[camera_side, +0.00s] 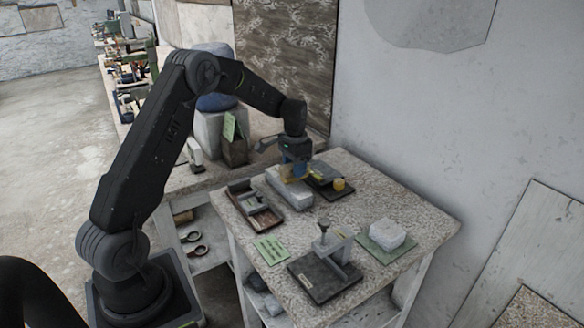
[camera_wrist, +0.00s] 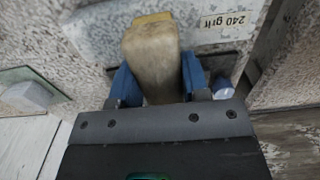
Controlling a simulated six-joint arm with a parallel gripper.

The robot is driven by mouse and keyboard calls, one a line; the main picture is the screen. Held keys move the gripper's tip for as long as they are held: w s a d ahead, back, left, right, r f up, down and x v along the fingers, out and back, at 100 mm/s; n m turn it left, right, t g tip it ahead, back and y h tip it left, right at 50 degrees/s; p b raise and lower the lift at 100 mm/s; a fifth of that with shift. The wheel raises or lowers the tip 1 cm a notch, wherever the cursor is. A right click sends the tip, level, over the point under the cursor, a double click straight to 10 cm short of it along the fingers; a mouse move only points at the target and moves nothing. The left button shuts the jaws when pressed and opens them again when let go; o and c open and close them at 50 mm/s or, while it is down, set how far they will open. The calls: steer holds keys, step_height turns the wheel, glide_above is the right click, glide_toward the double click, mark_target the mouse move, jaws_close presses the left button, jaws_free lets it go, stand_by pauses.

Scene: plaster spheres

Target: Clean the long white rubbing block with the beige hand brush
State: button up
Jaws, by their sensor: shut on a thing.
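The long white rubbing block (camera_side: 290,194) lies on the speckled table top under my gripper. In the wrist view the block (camera_wrist: 95,38) spans the upper part and carries an upside-down label (camera_wrist: 227,26) reading "240 grit". My gripper (camera_side: 294,163) has blue fingers and is shut on the beige hand brush (camera_wrist: 152,62), one finger on each side of it. In the side view the brush (camera_side: 290,175) is small and partly hidden by the gripper. It is over the block's far end; I cannot tell whether the bristles touch it.
A dark tray (camera_side: 236,189) lies left of the block. A dark tray with a yellow piece (camera_side: 339,184) lies to the right, close to my gripper. A black plate with a clamp (camera_side: 322,285) stands in front. A pale block (camera_side: 387,232) sits on a green mat (camera_side: 367,242). A green card (camera_side: 271,250) lies front left.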

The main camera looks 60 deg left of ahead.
mark_target(282, 169)
steer(key=shift+s+r, duration=0.35)
steer(key=shift+s, duration=0.2)
steer(key=shift+s+r, duration=0.35)
steer(key=shift+s, duration=0.2)
steer(key=shift+f, duration=0.75)
steer(key=shift+s+r, duration=0.15)
steer(key=shift+s, duration=0.95)
